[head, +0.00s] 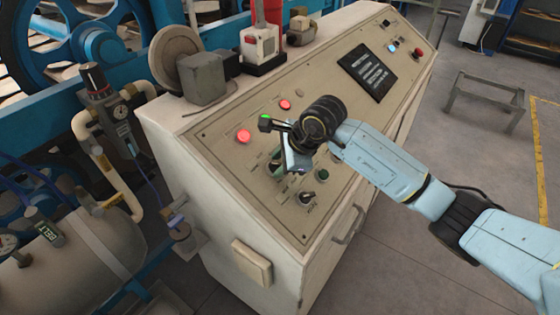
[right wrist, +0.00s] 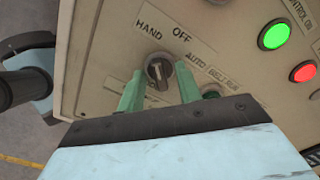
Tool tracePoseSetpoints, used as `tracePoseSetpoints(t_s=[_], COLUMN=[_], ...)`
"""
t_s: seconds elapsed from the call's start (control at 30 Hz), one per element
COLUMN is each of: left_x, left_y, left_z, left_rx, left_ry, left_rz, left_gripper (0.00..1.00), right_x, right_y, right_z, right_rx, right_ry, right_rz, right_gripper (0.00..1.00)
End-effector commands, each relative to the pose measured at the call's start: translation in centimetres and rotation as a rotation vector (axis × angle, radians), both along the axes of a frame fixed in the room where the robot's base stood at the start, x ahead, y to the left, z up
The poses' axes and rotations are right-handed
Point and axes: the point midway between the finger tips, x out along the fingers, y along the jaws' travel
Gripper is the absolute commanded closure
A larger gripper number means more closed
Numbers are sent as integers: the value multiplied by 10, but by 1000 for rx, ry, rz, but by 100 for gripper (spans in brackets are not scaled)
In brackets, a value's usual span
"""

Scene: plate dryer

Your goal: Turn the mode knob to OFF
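The mode knob (right wrist: 158,71) is a dark round selector on the beige panel (right wrist: 105,45), with HAND, OFF and AUTO printed around it. Its grip bar runs nearly upright in the right wrist view, roughly in line with HAND rather than OFF; which end is the pointer is hard to tell. My right gripper (right wrist: 160,72) is open, with one green finger on each side of the knob; contact cannot be made out. In the head view my right gripper (head: 280,157) is at the sloped panel, and the wrist hides much of that area. My left gripper is out of view.
A lit green light (right wrist: 274,36) and a red light (right wrist: 303,71) sit beside the knob. Another selector (head: 307,198) and a dark green button (head: 323,174) lie lower on the panel. A dark display (head: 368,72) is farther up. Floor to the right is partly free.

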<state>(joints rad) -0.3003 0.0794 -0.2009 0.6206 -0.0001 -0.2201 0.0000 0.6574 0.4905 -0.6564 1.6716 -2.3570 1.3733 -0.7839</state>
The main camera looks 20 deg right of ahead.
Motion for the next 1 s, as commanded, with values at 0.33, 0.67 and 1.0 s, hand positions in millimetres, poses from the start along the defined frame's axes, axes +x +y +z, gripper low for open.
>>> tracePoseSetpoints(t_s=[0.33,0.67,1.0], left_x=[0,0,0], left_y=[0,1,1], left_z=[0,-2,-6], left_rx=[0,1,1], left_ry=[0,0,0], left_rz=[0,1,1], left_gripper=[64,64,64], right_x=[0,0,0], right_y=[0,-1,-1], right_z=[0,0,0], right_rx=[0,32,136], right_ry=[0,26,106], right_rz=[-1,-71,-298], right_gripper=[95,95,95])
